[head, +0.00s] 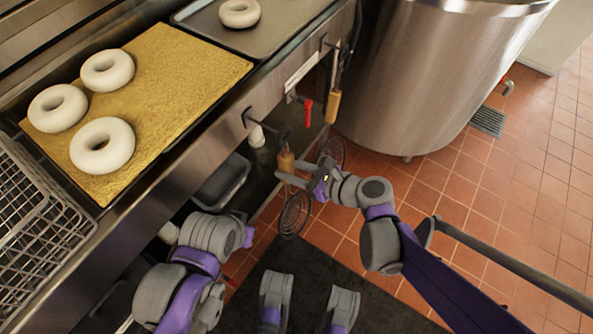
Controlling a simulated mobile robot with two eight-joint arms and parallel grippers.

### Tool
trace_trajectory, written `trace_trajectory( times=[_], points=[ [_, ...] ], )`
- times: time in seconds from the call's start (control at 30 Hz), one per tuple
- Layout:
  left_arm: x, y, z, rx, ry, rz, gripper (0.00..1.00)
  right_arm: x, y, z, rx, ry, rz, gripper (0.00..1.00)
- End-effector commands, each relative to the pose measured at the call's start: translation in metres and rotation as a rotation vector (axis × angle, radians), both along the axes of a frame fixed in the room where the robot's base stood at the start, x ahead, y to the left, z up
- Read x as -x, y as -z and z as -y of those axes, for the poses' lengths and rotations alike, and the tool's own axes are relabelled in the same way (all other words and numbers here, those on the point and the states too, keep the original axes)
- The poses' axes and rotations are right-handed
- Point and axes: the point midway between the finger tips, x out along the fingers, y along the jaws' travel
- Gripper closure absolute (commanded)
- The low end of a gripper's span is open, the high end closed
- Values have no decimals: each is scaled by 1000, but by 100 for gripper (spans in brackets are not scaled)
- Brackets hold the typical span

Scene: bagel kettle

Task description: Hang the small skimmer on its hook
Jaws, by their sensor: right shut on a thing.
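The small skimmer has a wooden handle (286,160) and a round wire spiral head (295,213). My right gripper (290,171) is shut on its handle, and the skimmer hangs head down over the floor. A dark hook (250,119) sticks out from the steel counter front just above and left of the handle. The handle's top is near the hook's outer end; I cannot tell whether they touch. My left arm shows at the lower left, but its gripper fingers are not in view.
Another skimmer with a wooden handle (333,106) hangs at a second hook (329,43) to the right. A red-handled valve (307,111) sits between. A large steel kettle (425,70) stands at right. The counter holds a gold board (185,65) with bagels and a wire basket (40,225).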

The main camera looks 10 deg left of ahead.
Motion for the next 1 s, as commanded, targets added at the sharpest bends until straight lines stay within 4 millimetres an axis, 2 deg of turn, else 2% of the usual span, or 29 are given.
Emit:
trace_trajectory(
  times=[0.5,1.0],
  points=[
    [-1,7,0,0,0,-2,100,-10,6,-27,0,-1,0,100],
    [-1,9,0,0,0,-2,100,-12,10,-32,0,0,0,100]
  ],
)
